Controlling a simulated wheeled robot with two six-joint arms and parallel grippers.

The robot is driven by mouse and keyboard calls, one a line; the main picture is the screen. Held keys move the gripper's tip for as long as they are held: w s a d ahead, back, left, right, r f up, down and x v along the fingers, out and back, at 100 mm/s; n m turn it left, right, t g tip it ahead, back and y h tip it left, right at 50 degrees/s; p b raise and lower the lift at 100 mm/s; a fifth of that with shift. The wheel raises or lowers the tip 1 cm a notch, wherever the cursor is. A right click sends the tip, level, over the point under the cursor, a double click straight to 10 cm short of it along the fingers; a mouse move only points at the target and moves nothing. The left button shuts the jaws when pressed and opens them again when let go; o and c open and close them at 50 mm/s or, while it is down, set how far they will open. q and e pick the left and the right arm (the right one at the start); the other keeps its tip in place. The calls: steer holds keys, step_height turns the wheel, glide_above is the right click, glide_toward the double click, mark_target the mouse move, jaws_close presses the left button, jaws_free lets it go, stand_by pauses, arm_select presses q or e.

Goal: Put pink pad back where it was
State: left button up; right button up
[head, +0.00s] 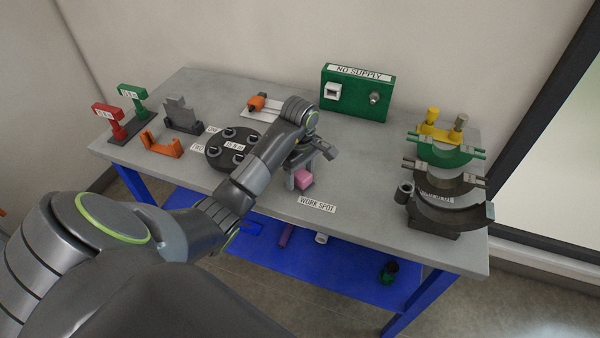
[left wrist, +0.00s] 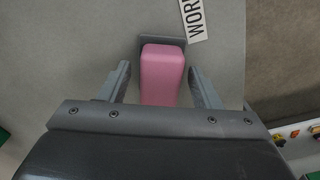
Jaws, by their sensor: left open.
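The pink pad (head: 303,179) is a small pink block on the grey table near the WORK SPOT label. In the left wrist view the pink pad (left wrist: 162,75) lies between the two fingers, with clear gaps on both sides. A dark grey piece shows at its far end. My left gripper (head: 302,176) is open, low over the table around the pad; it also shows in the left wrist view (left wrist: 162,88). The pad's near end is hidden by the gripper body. My right gripper is not in view.
The WORK SPOT label (head: 317,205) lies in front of the pad. A black round plate (head: 217,160) is to the left. A green NO SUPPLY box (head: 357,93) stands behind. Stacked half-ring clamps (head: 447,216) stand at the right. The table's front middle is clear.

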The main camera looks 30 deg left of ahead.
mark_target(300, 172)
arm_select(q)
steer(key=shift+r, duration=0.1)
step_height(300, 172, up, 12)
steer(key=p, duration=1.1)
